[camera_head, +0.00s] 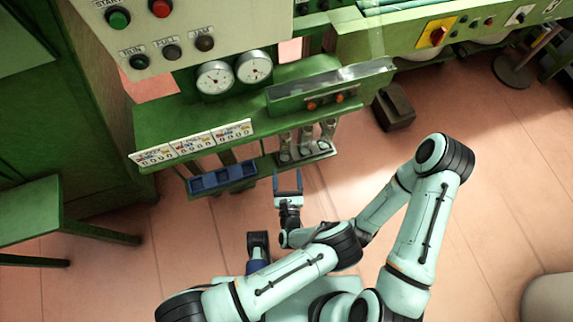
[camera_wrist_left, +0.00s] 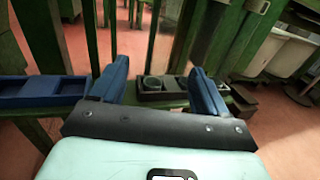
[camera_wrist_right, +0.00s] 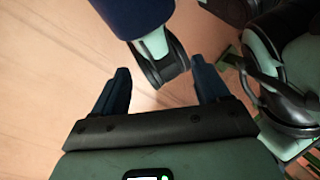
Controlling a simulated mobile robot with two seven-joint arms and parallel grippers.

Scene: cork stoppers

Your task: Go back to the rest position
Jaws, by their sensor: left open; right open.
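My left gripper (camera_head: 288,182) is in front of the green machine, just below its lower ledge in the head view. It is open, with nothing between its fingers. In the left wrist view the same gripper (camera_wrist_left: 158,70) faces the machine's lower frame, with a dark holder with round openings (camera_wrist_left: 155,86) beyond the fingertips.
A blue compartment tray (camera_head: 222,178) sits on the machine's lower left, beside a rack under metal chutes (camera_head: 305,155). The green machine (camera_head: 200,120) carries gauges and counters. A dark box (camera_head: 394,107) stands on the floor. Green legs (camera_head: 90,232) are at left. The right floor is mostly clear.

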